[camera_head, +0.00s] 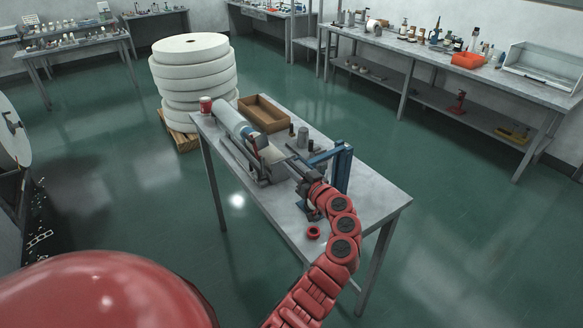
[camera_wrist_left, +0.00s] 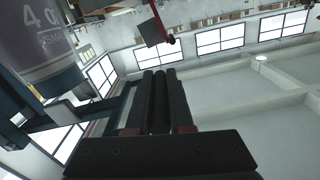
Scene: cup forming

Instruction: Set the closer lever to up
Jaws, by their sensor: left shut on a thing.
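The forming machine stands on a grey table (camera_head: 376,203) in the head view, with a blue upright post (camera_head: 342,170) and a grey roll (camera_head: 231,118). My left gripper (camera_head: 291,163) is over the table beside the post; its red arm comes up from the bottom. In the left wrist view the gripper (camera_wrist_left: 160,92) is shut, with a narrow dark bar between its fingers. I cannot tell for sure whether this bar is the closer lever. A dark block with a red rod (camera_wrist_left: 156,28) shows beyond the fingertips. My right gripper is not in view.
A wooden box (camera_head: 264,113), a red can (camera_head: 206,106) and a red ring (camera_head: 313,232) are on the table. Large white rolls (camera_head: 193,70) stand on a pallet behind it. A long workbench (camera_head: 430,57) is at the back right.

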